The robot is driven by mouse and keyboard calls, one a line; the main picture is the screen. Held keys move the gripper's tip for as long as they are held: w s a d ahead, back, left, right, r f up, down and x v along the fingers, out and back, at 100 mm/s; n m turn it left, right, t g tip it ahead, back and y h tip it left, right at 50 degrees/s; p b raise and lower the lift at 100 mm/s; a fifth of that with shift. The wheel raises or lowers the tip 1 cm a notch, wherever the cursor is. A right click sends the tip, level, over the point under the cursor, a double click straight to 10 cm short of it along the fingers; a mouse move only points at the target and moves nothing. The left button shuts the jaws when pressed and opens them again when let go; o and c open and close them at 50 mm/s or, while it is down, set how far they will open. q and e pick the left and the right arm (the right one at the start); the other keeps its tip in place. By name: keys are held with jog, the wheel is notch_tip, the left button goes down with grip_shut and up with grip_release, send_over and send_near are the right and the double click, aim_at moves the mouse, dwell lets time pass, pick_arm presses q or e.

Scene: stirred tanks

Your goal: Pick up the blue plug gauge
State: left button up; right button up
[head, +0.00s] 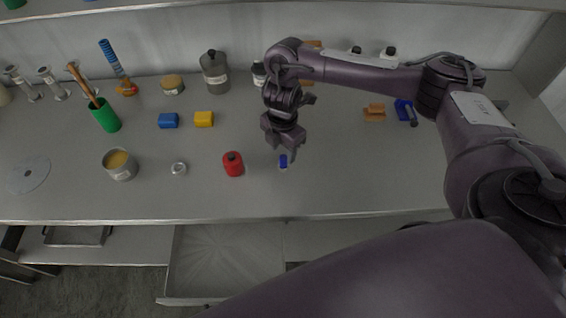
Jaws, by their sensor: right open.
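A small blue object with a pale end (283,161), which looks like the blue plug gauge, is on the grey bench right of the red can. My right gripper (284,149) points down just above and around it in the picture, with its fingers apart. I cannot tell whether the fingers touch it or how far above the bench they are. The gripper's palm hides part of the area behind the object. My left gripper is not in view.
A red can (233,164) stands just left of my right gripper. A small white ring (179,169), yellow block (204,119) and blue block (169,120) lie farther left. A grey jug (214,72) stands behind. An open drawer (225,262) juts out below the bench.

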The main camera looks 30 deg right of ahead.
aim_at(283, 157)
notch_tip(283, 157, down, 5)
jog(key=shift+w+d+b, duration=0.15)
jog(key=shift+b, duration=0.45)
jog(key=shift+c, duration=0.5)
grip_shut()
